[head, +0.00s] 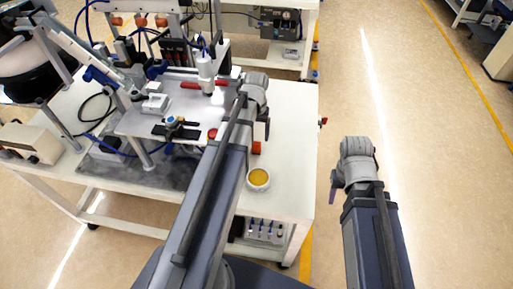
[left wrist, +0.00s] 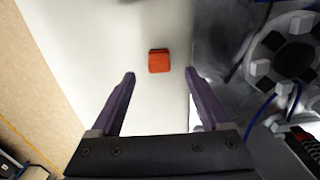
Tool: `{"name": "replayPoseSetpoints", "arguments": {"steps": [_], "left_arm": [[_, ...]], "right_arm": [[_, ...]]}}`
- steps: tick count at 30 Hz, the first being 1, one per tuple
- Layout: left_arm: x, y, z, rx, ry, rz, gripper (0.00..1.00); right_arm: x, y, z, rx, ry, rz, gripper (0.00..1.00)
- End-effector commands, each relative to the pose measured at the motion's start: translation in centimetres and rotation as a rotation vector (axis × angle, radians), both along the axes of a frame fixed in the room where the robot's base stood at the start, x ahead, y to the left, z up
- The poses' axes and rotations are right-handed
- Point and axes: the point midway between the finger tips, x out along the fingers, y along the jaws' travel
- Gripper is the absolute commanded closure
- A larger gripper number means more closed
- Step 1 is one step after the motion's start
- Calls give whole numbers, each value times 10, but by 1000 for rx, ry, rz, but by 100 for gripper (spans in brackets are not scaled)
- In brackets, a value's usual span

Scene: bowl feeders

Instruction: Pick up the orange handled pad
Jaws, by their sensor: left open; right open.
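The orange pad (left wrist: 158,61) is a small orange-red block lying on the white tabletop in the left wrist view. It also shows in the head view (head: 257,148), partly hidden behind my left arm. Its handle cannot be made out clearly. My left gripper (left wrist: 160,76) is open and empty, with its two purple fingers pointing toward the pad and the pad framed between their tips. It appears above the table, apart from the pad. In the head view my right gripper (head: 334,187) is off to the right of the table, over the floor, and holds nothing visible.
A round dish with yellow contents (head: 259,178) stands near the table's right edge, close to the pad. A raised metal plate (head: 190,105) with fixtures and tools stands left of my left arm. The white tabletop (head: 295,115) is clear right of the pad.

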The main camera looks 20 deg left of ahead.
Motion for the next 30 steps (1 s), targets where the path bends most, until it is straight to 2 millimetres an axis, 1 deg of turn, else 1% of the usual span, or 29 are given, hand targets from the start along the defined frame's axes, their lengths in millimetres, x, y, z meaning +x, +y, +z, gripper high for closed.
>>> {"name": "replayPoseSetpoints", "arguments": {"steps": [9, 15, 19, 30], "left_arm": [[0, -1, -27, 0, 0, -2, 20], [0, -1, -27, 0, 0, -2, 20], [1, -1, -34, 0, 0, -2, 20], [2, -1, -77, 0, 0, -2, 20]], "right_arm": [[0, 0, -27, 0, 0, 0, 50], [0, 0, -27, 0, 0, 0, 50], [0, 0, -34, 0, 0, 0, 50], [0, 0, -77, 0, 0, 0, 50]]}}
